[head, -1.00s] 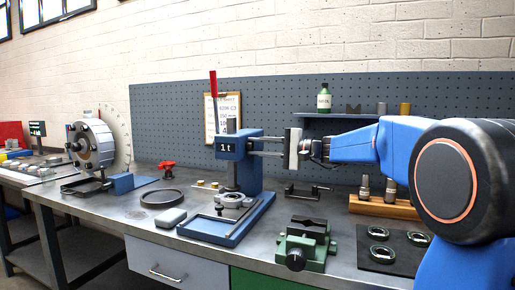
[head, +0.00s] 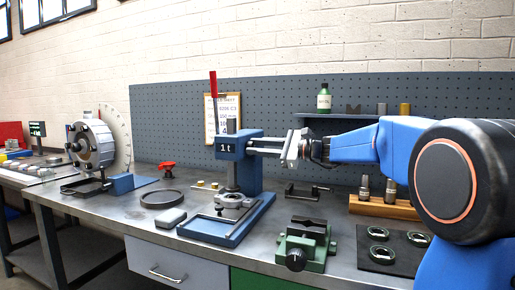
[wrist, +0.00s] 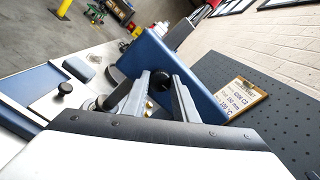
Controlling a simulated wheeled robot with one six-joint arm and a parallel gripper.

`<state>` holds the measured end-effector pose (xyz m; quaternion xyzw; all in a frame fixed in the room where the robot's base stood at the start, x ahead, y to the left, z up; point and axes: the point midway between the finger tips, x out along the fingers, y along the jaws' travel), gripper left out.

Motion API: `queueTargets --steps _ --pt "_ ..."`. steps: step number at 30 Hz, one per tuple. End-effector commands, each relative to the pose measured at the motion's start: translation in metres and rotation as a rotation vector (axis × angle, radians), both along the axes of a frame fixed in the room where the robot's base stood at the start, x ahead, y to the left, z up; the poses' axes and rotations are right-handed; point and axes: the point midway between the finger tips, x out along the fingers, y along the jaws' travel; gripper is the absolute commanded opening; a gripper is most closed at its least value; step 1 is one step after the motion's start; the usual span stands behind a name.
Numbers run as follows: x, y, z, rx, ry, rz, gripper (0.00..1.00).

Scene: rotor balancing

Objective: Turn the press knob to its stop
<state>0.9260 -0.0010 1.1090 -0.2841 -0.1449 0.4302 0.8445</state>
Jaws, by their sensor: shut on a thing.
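The blue arbor press (head: 229,149), marked "1 t", stands on the bench in the middle of the head view. My gripper (head: 252,145) reaches in from the right, level, with its fingertips at the press head's right side. In the wrist view the press's blue side face (wrist: 200,85) fills the space ahead. The dark round press knob (wrist: 161,79) sits between the fingertips of my gripper (wrist: 163,81), which is shut on it.
A red lever (head: 213,84) rises above the press. A green vise (head: 305,246) and a dark mat with rings (head: 391,250) lie at the front right. A wooden block with holders (head: 384,207) stands behind. The pegboard (head: 170,110) closes off the back.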

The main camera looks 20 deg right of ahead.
Motion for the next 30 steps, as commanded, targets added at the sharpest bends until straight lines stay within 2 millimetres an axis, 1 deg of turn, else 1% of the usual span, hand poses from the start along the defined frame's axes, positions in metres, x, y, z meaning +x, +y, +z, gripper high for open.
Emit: queueTargets --steps 7,21,22,24,30 --pt "0.0002 -0.0004 -0.0016 0.036 0.053 0.0 0.04" --pt "0.0001 -0.0003 -0.0019 0.043 0.064 0.0 0.04" --pt "0.0002 -0.0004 -0.0018 0.043 0.063 0.0 0.31" --pt "0.0002 -0.0003 -0.0018 0.043 0.063 0.0 0.45" --pt "0.0001 -0.0002 -0.0009 0.043 0.061 0.0 0.45"
